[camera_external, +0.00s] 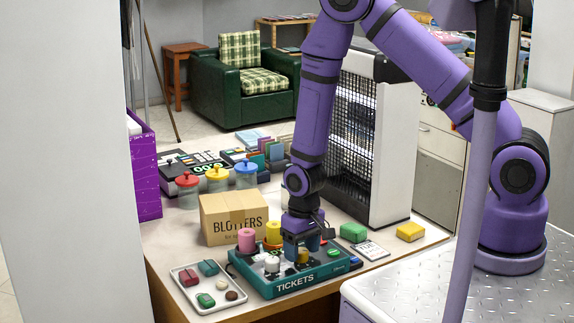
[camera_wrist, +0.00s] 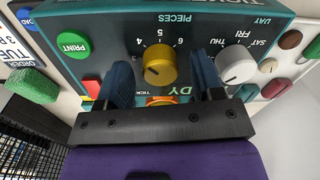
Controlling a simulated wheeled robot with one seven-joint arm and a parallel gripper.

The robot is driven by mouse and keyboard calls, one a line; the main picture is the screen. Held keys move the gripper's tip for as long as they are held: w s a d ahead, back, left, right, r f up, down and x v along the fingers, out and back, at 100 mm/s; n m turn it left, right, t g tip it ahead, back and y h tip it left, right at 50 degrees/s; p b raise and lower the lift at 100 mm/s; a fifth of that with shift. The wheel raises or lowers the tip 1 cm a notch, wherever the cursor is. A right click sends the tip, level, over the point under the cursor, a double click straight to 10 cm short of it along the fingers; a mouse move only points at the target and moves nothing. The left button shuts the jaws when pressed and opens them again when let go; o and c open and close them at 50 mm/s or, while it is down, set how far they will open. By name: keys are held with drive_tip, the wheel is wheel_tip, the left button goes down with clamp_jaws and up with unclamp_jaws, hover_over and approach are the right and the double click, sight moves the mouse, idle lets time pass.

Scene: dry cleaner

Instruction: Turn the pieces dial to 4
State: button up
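The yellow pieces dial (camera_wrist: 159,68) sits on the teal ticket machine (camera_wrist: 115,20), near the numbers 4, 5 and 6 in the wrist view. Its pointer is too small to read surely. The dial also shows under my gripper in the external view (camera_external: 302,258). My gripper (camera_wrist: 162,66) is open, with one blue finger on each side of the dial and visible gaps between fingers and dial. In the external view my gripper (camera_external: 303,247) points down over the machine (camera_external: 296,284), partly hiding its top.
A white day dial (camera_wrist: 236,66) is just right of one finger in the wrist view. A green PRINT button (camera_wrist: 73,45) is to the left. A blotters box (camera_external: 230,218), a tray (camera_external: 208,307) and a green sponge (camera_external: 353,232) stand close around the machine.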

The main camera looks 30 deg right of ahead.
drive_tip(key=shift+r, duration=0.15)
wheel_tip(320, 180, up, 11)
drive_tip(key=shift+d+f, duration=0.2)
idle(0.3)
drive_tip(key=shift+w, duration=0.1)
idle(0.3)
wheel_tip(320, 180, up, 11)
drive_tip(key=t, duration=0.1)
hover_over(303, 249)
drive_tip(key=d, duration=0.6)
drive_tip(key=s+d+r+m+t+y, duration=0.1)
drive_tip(key=d+r, duration=0.3)
drive_tip(key=r, duration=0.2)
drive_tip(key=s+d+r, duration=0.1)
drive_tip(key=d+r, duration=0.3)
drive_tip(key=r, duration=0.2)
drive_tip(key=s+d+r+t, duration=0.1)
drive_tip(key=s+d+r, duration=0.4)
drive_tip(key=s, duration=0.3)
drive_tip(key=s+d+r+m+t+h, duration=0.1)
drive_tip(key=s+d+r+t, duration=0.1)
drive_tip(key=s+d+r, duration=0.4)
drive_tip(key=shift+s+d+r, duration=0.15)
drive_tip(key=shift+s+d, duration=0.2)
drive_tip(key=shift+s, duration=0.75)
